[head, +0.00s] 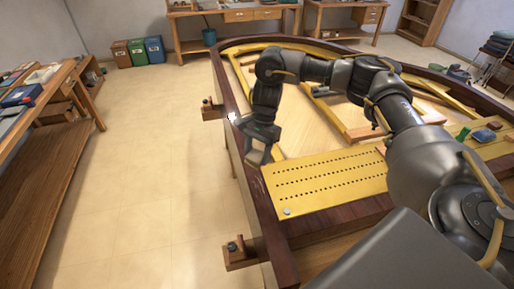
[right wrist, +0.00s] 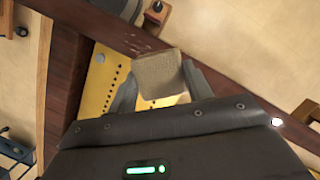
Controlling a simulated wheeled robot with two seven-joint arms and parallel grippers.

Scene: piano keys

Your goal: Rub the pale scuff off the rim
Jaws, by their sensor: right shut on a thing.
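The dark wooden rim (head: 229,92) curves around the piano body, and it crosses the right wrist view (right wrist: 228,84) diagonally. Faint pale scuff marks (right wrist: 133,43) show on the rim just beyond the block in the right wrist view. My right gripper (head: 258,156) is over the left side of the rim. It is shut on a tan, square-faced block (right wrist: 160,75), held between both fingers. The block partly covers the rim near the scuff; I cannot tell whether it touches the wood. My left gripper is out of view.
A yellow plate with rows of holes (head: 325,178) lies inside the rim, right of the gripper. Wooden clamps (head: 240,254) stick out from the rim's left side. A small bright white spot (right wrist: 277,122) is on the rim. Open floor (head: 150,180) lies to the left.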

